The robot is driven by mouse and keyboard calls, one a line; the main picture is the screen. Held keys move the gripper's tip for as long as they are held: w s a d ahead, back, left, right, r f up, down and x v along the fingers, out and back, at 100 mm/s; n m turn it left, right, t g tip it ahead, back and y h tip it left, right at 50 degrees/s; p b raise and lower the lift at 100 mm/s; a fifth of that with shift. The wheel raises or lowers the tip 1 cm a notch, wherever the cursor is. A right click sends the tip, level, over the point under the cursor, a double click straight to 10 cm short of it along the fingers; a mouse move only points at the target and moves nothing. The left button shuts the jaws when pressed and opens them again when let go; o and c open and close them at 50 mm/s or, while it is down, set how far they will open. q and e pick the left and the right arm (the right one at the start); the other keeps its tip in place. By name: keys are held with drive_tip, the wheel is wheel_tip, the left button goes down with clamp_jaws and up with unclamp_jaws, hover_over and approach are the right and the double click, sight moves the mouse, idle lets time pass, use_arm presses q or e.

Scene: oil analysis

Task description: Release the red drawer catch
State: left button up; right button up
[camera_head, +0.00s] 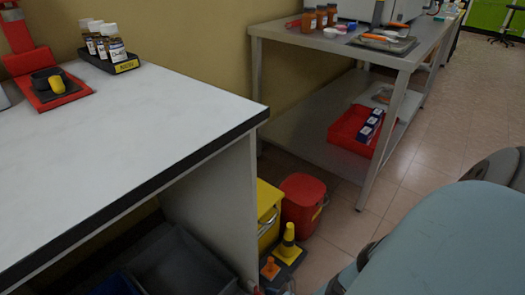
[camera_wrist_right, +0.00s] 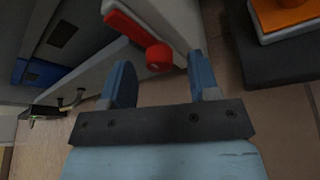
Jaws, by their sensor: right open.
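The red drawer catch (camera_wrist_right: 158,56) shows in the right wrist view as a red lever with a round red knob, set against a pale panel. My right gripper (camera_wrist_right: 160,72) is open, with its two blue fingers pointing toward the catch. The knob appears between the fingertips in the picture; I cannot tell how far beyond them it is, and no contact shows. In the head view the catch is not clearly visible. My left gripper is in neither view.
A white bench (camera_head: 150,125) with a dark edge fills the left.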

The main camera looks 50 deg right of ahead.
use_arm(q)
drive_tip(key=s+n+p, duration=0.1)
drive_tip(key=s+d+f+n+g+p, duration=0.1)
drive_tip(key=p, duration=0.1)
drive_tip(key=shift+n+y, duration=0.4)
use_arm(e)
drive_tip(key=v, duration=1.2)
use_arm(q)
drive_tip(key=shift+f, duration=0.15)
use_arm(e)
drive_tip(key=shift+s+d+r, duration=0.1)
drive_tip(key=shift+r, duration=0.05)
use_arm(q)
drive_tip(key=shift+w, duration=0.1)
